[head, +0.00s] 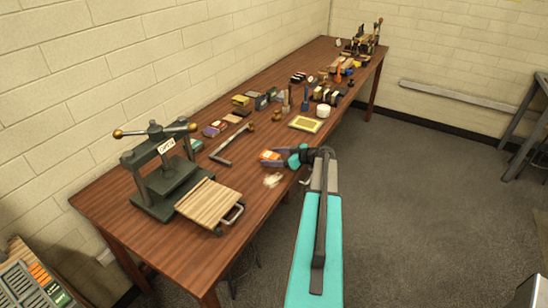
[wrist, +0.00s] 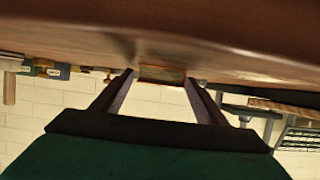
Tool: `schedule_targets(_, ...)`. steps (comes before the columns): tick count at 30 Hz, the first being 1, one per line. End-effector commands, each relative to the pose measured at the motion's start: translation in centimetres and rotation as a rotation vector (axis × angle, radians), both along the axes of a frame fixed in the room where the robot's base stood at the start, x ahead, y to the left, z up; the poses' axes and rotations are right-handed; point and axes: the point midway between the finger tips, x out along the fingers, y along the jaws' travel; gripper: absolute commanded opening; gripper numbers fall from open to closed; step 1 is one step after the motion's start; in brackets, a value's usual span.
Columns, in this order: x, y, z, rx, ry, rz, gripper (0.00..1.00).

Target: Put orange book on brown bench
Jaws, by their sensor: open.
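The long brown bench (head: 200,262) runs along the wall in the head view, and its wooden top fills the upper part of the wrist view (wrist: 60,30). A small orange book (head: 270,155) lies at the bench's near side, between the fingertips of my gripper (head: 272,157). In the wrist view a brownish block, seen edge on, shows between the tips of my gripper (wrist: 160,76); it appears to be the book (wrist: 162,73). My gripper is open, with the fingers on either side of it. I cannot tell whether the fingers touch it.
A dark press (head: 165,175) with a slatted wooden board (head: 208,202) stands at the bench's near left. A metal bar tool (head: 230,145), a yellow framed card (head: 305,124) and several small items lie behind. A crumpled pale item (head: 272,181) is close to my gripper.

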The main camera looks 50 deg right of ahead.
Motion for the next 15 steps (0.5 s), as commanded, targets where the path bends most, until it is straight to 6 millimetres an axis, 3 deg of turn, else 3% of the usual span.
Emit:
schedule_targets(2, 0.0, 0.0, 0.4, 0.0, 0.0, 0.0, 0.67)
schedule_targets(15, -6.1, -1.5, 2.5, -0.002, -0.001, -0.002, 0.67)
